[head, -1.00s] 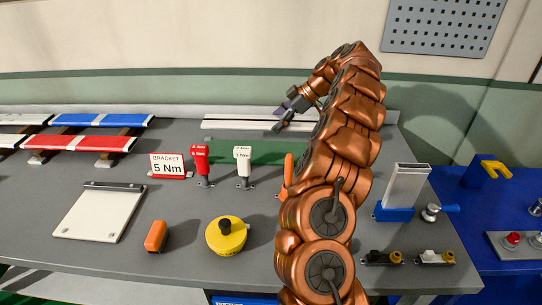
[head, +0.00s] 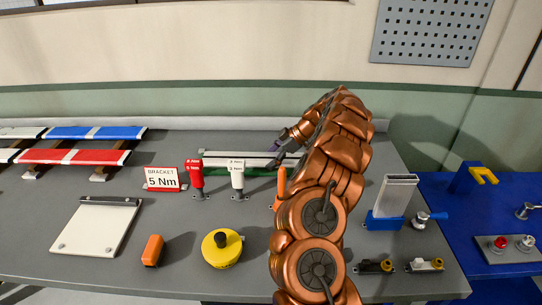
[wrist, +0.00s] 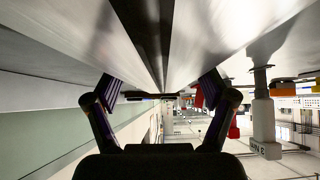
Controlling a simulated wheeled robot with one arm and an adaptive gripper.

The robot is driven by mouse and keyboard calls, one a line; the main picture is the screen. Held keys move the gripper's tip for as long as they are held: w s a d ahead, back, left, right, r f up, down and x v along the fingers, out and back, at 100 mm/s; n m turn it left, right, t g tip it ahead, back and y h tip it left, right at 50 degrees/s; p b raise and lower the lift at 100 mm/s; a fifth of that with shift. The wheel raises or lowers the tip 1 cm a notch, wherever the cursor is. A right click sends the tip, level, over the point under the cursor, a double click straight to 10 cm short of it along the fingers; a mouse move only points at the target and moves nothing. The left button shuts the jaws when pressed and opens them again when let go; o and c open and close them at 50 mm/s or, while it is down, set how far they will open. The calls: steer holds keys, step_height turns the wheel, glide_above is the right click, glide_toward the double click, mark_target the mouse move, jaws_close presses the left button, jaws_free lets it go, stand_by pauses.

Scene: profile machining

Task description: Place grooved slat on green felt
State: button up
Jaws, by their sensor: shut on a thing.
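The grooved slat (head: 255,155) is a long pale bar with a dark lengthwise groove. My gripper (head: 283,153) is shut on it near its visible right part; my arm hides its right end. In the wrist view the slat (wrist: 215,35) fills the top, with my gripper's fingers (wrist: 162,86) on either side of it. The green felt (head: 262,172) lies on the grey bench, mostly hidden behind the slat and my arm. The slat appears over or just behind the felt; I cannot tell whether they touch.
A red screwdriver-like tool (head: 196,177) and a white one (head: 237,175) stand upright just in front of the felt. An orange handle (head: 281,182) is beside my arm. The bench front centre holds a yellow round device (head: 221,249).

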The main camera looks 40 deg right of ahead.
steer(key=shift+f+b, duration=0.35)
steer(key=shift+b, duration=0.4)
steer(key=o, duration=1.3)
steer(key=shift+r+p, duration=0.2)
steer(key=shift+p, duration=0.1)
steer(key=shift+r+p, duration=0.35)
steer(key=shift+p, duration=0.25)
steer(key=b+v, duration=0.4)
steer(key=v, duration=0.5)
steer(key=shift+d+f, duration=0.15)
steer(key=shift+d, duration=0.05)
steer(key=shift+v, duration=1.35)
steer(key=shift+a, duration=0.1)
steer(key=shift+a, duration=0.1)
